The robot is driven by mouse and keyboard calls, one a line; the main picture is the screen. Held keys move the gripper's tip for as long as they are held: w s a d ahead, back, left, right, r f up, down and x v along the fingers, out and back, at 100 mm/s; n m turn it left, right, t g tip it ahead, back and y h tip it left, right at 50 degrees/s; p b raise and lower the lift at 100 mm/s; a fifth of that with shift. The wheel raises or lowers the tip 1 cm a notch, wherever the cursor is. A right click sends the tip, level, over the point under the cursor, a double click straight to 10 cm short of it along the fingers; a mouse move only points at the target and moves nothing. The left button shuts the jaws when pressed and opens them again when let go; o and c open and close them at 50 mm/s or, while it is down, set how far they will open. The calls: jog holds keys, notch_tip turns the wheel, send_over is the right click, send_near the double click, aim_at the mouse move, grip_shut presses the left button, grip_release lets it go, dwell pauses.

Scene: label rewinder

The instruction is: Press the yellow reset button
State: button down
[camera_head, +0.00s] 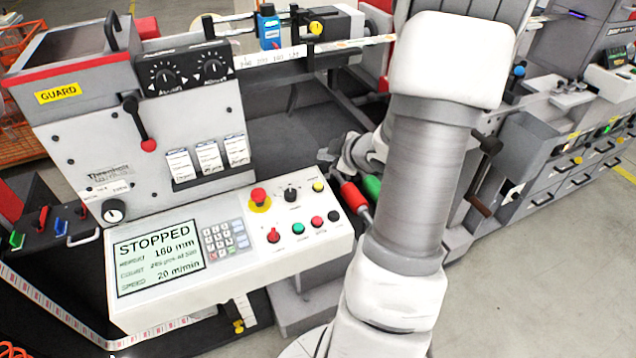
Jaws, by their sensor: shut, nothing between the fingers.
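The yellow button (318,186) is small and round, at the top right corner of the white control panel (180,306). It sits right of a black knob (290,193) and the red emergency stop (259,198) on its yellow base. My gripper (326,155) shows small and partly hidden behind my own arm. It is shut and empty. In the picture its tips lie just above and a little right of the yellow button, apart from it. The height of the tips over the panel is hard to judge.
Red, green, pink and black buttons (317,222) form a row below the yellow one. A keypad (224,239) and a display reading STOPPED (158,259) are to the left. Red and green handles (355,198) stand close right of the panel. A grey guard housing rises behind.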

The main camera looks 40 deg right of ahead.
jog(key=f+b, duration=0.2)
jog(key=f, duration=0.1)
jog(key=w+f+b, duration=0.1)
jog(key=f+b, duration=0.1)
jog(key=b, duration=0.1)
jog(key=f+b, duration=0.3)
jog(key=shift+w+d+f, duration=0.15)
jog(key=shift+w+f, duration=0.05)
jog(key=shift+f, duration=0.15)
dwell(1.8)
jog(key=shift+f+b, duration=0.35)
jog(key=shift+f, duration=0.05)
jog(key=shift+w+f+b, duration=0.1)
jog(key=shift+f+b, duration=0.3)
jog(key=shift+f, duration=0.1)
dwell(0.6)
jog(key=shift+r, duration=0.1)
jog(key=shift+r+p, duration=0.8)
jog(key=shift+p, duration=0.05)
jog(key=r+p, duration=0.2)
jog(key=s+r+p, duration=0.1)
jog(key=r+p, duration=0.1)
jog(key=r, duration=0.1)
jog(key=shift+p, duration=0.35)
